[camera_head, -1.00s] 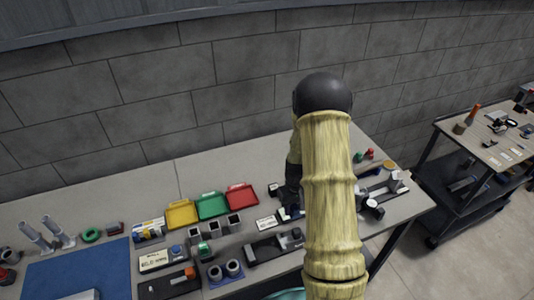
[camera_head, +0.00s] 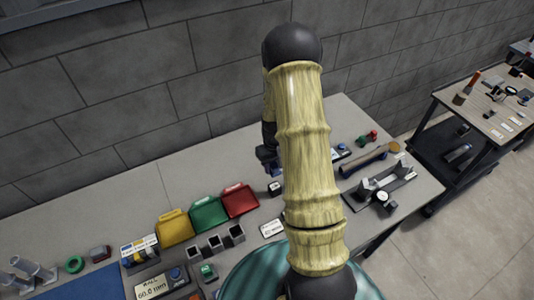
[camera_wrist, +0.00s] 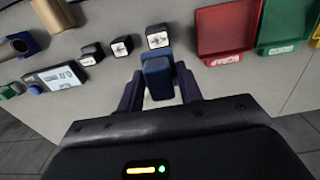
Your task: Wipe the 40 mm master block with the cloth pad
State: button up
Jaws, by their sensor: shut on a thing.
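My gripper (camera_wrist: 159,88) is shut on a blue block-shaped piece (camera_wrist: 157,76), apparently the cloth pad, which stands up between the fingers in the wrist view. Three small dark blocks with pale marked faces stand in a row beyond it: one nearest the pad (camera_wrist: 157,37), one in the middle (camera_wrist: 121,46) and one to the left (camera_wrist: 92,52). Their size marks are too small to read, so I cannot tell which is 40 mm. The pad looks apart from the nearest block. In the head view my gripper (camera_head: 268,160) is partly hidden behind my arm, with one block (camera_head: 275,188) visible below it.
A red tray (camera_wrist: 226,30) and a green tray (camera_wrist: 281,25) lie right of the blocks in the wrist view. A device with a pale display (camera_wrist: 58,77) lies left. A yellow tray (camera_head: 174,228) and a metal fixture (camera_head: 383,188) show in the head view. The back table strip is clear.

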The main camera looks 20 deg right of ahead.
jog(key=shift+w, duration=0.45)
jog(key=shift+s, duration=0.15)
